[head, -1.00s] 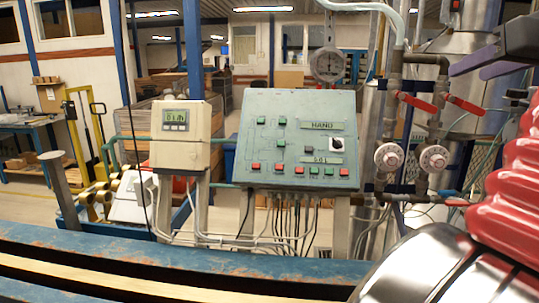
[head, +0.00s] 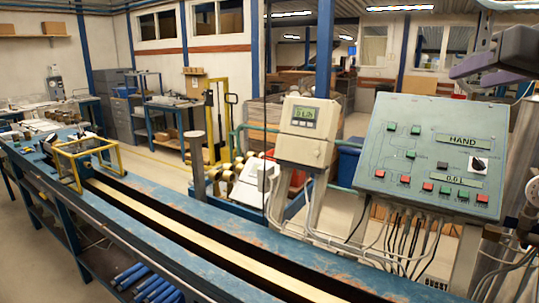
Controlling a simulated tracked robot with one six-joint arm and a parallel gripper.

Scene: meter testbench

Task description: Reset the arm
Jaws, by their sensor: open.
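My gripper (head: 490,66) shows only partly at the upper right edge of the head view. Its dark grey and purple fingers point left, spread apart, with nothing seen between them. It appears in front of the area above the green-grey control panel (head: 425,187), touching nothing that I can see. The rest of my arm is mostly cut off by the right edge.
A blue bench (head: 215,228) with a long slot runs from the lower right to the far left, a yellow frame (head: 88,165) on it. A beige meter box (head: 306,132) stands behind it, left of the panel. Valves and pipes crowd the right edge. Floor shows at left.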

